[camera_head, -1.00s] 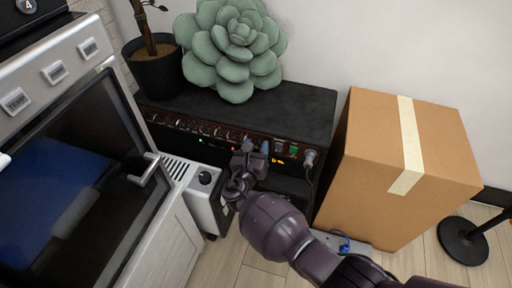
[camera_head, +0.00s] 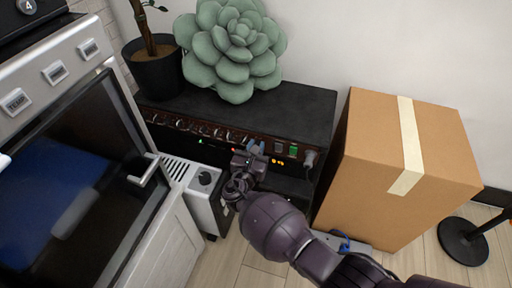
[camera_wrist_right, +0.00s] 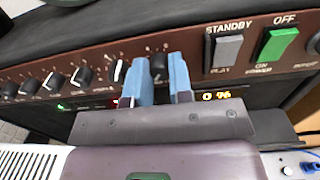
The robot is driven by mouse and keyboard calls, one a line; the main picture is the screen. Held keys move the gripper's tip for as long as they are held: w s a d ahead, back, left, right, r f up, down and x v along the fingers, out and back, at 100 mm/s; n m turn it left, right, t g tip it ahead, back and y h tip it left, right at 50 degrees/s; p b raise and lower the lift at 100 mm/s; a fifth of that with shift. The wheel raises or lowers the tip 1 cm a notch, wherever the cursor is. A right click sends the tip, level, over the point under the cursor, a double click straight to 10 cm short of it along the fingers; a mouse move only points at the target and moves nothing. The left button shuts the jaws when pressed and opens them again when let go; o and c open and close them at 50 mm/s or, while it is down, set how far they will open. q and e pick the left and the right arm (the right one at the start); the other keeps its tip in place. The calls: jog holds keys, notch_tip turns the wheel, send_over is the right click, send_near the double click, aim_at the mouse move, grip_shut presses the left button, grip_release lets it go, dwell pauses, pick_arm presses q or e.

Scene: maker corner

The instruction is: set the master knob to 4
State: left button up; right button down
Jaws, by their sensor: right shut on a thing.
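The amplifier (camera_head: 310,110) is a black cabinet with a dark red control panel (camera_wrist_right: 190,65) carrying a row of black knobs. My right gripper (camera_head: 256,147) is at the right part of this row. In the right wrist view, its two blue fingertips (camera_wrist_right: 163,80) sit on either side of a black knob (camera_wrist_right: 159,66) with a white pointer, the last knob before the switches. The gripper is shut on this knob. The numbers around it are too small to read surely. My left gripper is not in view.
A standby switch (camera_wrist_right: 226,52) and a green power switch (camera_wrist_right: 275,44) are right of the held knob. A succulent (camera_head: 232,50) stands on the amplifier. A cardboard box (camera_head: 375,150) is at its right, an oven (camera_head: 75,150) at its left.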

jog(key=m+h, duration=0.1)
jog(key=m, duration=2.1)
jog(key=shift+a+f, duration=0.1)
jog(key=shift+f, duration=0.05)
dwell(0.4)
jog(key=c, duration=1)
grip_release()
jog(key=shift+s, duration=0.1)
